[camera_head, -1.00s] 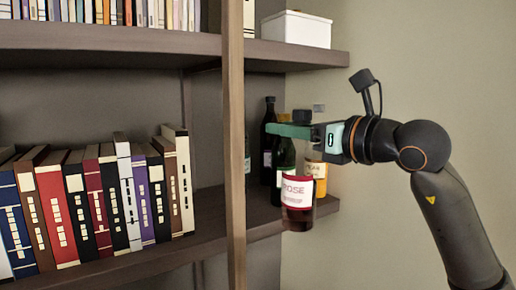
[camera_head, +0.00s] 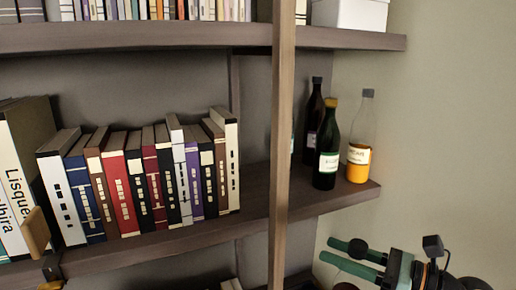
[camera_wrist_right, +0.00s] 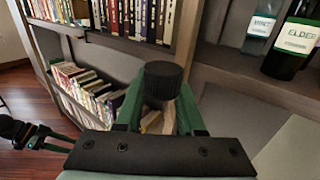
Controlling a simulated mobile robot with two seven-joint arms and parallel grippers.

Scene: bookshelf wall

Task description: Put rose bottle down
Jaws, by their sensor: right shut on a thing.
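My right gripper (camera_head: 352,259) is low at the right in the head view, below the shelf's right end. Its green fingers are shut on the neck of the rose bottle, whose black cap (camera_head: 357,247) shows between them. In the right wrist view the cap (camera_wrist_right: 164,78) stands between the fingers of the right gripper (camera_wrist_right: 162,118). The bottle's label and most of its body are hidden or out of view. My left gripper (camera_wrist_right: 55,140) shows small at the left of the wrist view, its fingers apart and empty.
A dark bottle (camera_head: 314,120), a green bottle (camera_head: 327,150) and a clear bottle with orange liquid (camera_head: 359,155) stand on the middle shelf (camera_head: 250,205), right of a wooden post (camera_head: 282,130). Books (camera_head: 130,185) fill its left part. A lower shelf holds more books (camera_wrist_right: 85,90).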

